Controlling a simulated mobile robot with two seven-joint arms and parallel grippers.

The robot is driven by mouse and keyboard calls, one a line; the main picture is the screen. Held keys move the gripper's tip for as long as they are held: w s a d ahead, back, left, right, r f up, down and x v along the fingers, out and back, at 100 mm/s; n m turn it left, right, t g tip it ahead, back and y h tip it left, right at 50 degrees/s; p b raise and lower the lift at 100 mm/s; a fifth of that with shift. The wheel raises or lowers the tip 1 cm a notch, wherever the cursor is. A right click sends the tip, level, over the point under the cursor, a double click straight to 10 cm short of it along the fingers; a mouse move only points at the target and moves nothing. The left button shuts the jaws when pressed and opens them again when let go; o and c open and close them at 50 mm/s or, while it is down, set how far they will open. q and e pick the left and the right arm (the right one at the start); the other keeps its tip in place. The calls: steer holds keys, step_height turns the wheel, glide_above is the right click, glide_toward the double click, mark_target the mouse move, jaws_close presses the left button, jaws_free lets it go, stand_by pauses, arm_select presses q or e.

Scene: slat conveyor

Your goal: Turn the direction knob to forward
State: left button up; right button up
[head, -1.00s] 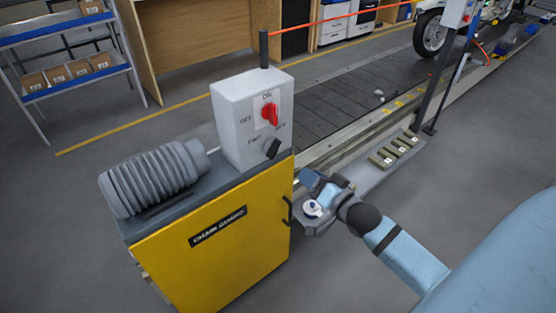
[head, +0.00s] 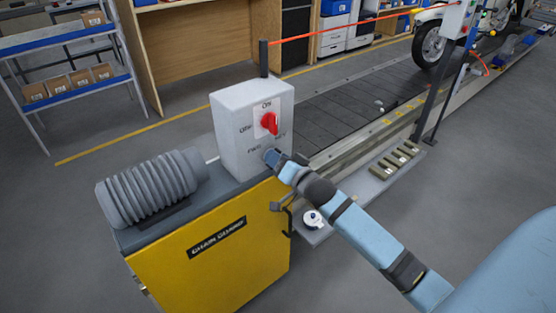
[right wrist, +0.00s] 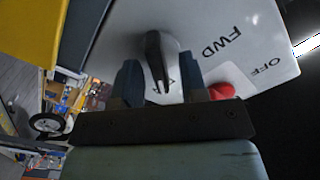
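The grey control box (head: 236,130) stands on the yellow chain guard cabinet (head: 215,250). Its face carries a red switch (head: 268,123) marked ON and OFF, and FWD and REV labels lower down. The black direction knob (right wrist: 157,58) shows in the right wrist view; its bar does not point at the FWD label (right wrist: 221,41). My right gripper (right wrist: 162,80) is open, with one finger on each side of the knob; contact is unclear. In the head view the right gripper (head: 273,157) hides the knob. My left gripper is not in view.
The red switch (right wrist: 222,90) is close beside one right finger. A ribbed grey motor (head: 150,187) lies left of the box. The slat conveyor (head: 345,105) runs behind. A grey ledge (head: 330,213) with a white round item (head: 312,218) is below my arm.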

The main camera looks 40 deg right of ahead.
steer(key=shift+c, duration=0.4)
jaws_close()
